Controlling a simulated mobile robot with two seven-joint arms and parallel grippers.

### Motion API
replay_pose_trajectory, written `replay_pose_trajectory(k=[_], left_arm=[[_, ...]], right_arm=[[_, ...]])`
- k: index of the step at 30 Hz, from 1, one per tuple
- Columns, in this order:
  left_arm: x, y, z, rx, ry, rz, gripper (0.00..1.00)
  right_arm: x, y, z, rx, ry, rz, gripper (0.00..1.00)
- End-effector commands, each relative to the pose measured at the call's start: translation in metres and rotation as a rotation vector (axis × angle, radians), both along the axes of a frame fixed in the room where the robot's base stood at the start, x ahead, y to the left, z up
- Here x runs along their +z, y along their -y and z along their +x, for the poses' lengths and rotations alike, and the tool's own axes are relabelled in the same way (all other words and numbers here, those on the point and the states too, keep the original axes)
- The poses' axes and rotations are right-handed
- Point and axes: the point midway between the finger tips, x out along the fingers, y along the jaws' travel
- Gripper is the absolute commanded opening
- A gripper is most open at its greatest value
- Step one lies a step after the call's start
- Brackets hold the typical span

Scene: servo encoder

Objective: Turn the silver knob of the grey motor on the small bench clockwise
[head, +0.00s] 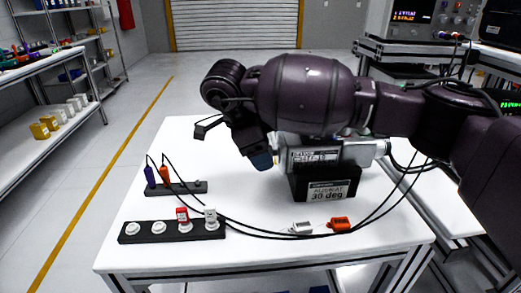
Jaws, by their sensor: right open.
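The grey motor (355,153) lies on a black stand (345,184) on the small white bench (265,215). The stand's label reads "30 deg". My right arm passes over and partly hides the motor's top. My right gripper (234,146) is open at the left end of the motor, with its fingers pointing down and left, above the bench. I cannot make out the silver knob; the gripper may cover it. I cannot tell whether a finger touches the motor. My left gripper is not in view.
A black strip with several round sockets (158,236) lies at the bench's front left, with a smaller strip (190,188) behind it. Instruments (428,18) stand at back right.

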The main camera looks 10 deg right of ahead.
Motion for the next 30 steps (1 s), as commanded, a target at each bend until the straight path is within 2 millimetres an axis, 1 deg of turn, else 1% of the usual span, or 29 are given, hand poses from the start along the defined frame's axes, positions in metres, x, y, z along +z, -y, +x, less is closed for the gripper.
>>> replay_pose_trajectory(k=[4, 12, 14, 22, 30], left_arm=[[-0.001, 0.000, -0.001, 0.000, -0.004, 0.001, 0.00], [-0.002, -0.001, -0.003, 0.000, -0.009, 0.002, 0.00], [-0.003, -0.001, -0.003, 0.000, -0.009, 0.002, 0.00], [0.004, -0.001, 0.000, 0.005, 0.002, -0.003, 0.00], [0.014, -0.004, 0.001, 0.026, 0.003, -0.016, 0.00]], right_arm=[[0.001, 0.000, 0.000, 0.000, 0.000, 0.000, 0.61], [0.000, 0.000, 0.000, 0.000, 0.000, 0.000, 0.20], [0.000, 0.000, 0.000, 0.000, 0.000, 0.000, 0.12], [0.004, 0.000, -0.001, -0.001, 0.038, -0.002, 0.12], [0.009, 0.000, -0.004, 0.003, 0.200, -0.001, 0.12]])
